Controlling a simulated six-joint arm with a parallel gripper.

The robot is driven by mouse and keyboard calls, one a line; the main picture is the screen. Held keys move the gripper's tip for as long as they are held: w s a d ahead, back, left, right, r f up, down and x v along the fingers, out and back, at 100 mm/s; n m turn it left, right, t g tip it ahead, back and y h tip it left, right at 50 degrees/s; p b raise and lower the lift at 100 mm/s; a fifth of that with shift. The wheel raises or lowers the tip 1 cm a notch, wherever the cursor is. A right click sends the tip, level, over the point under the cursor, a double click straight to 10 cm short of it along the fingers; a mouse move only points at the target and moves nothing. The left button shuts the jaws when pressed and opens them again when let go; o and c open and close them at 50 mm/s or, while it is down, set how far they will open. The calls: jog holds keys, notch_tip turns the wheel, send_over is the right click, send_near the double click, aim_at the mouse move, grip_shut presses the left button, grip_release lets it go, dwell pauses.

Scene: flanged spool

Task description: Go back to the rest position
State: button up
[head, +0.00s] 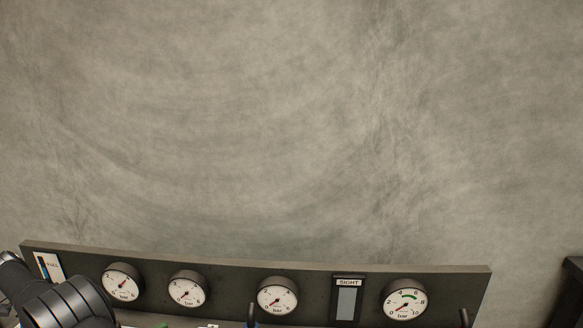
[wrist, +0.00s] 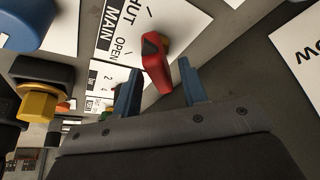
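My gripper (wrist: 159,72) shows in the wrist view, with its two blue fingers apart and nothing gripped between them. A red handle (wrist: 157,64) on the panel shows in the gap between the fingertips; I cannot tell how far beyond them it is. A plate marked MAIN, OPEN and what reads as SHUT (wrist: 135,22) lies beside the handle. In the head view only part of my arm shows at the lower left, and the gripper is out of view. No spool is visible in either view.
In the wrist view, a yellow-and-black fitting (wrist: 38,90) and a blue knob (wrist: 25,22) stand at left. In the head view, a dark gauge panel (head: 232,290) with several gauges and a sight window (head: 346,302) runs along the bottom. The wall above is bare.

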jog(key=v, duration=1.1)
jog(key=x, duration=1.1)
jog(key=shift+d+f, duration=0.1)
jog(key=shift+f, duration=0.1)
jog(key=shift+w+f+n, duration=0.1)
jog(key=shift+f+n, duration=0.1)
jog(key=shift+n, duration=0.1)
jog(key=n+y, duration=0.1)
jog(key=n, duration=0.2)
jog(key=n+t+y, duration=0.1)
jog(key=n, duration=0.2)
jog(key=shift+y, duration=0.3)
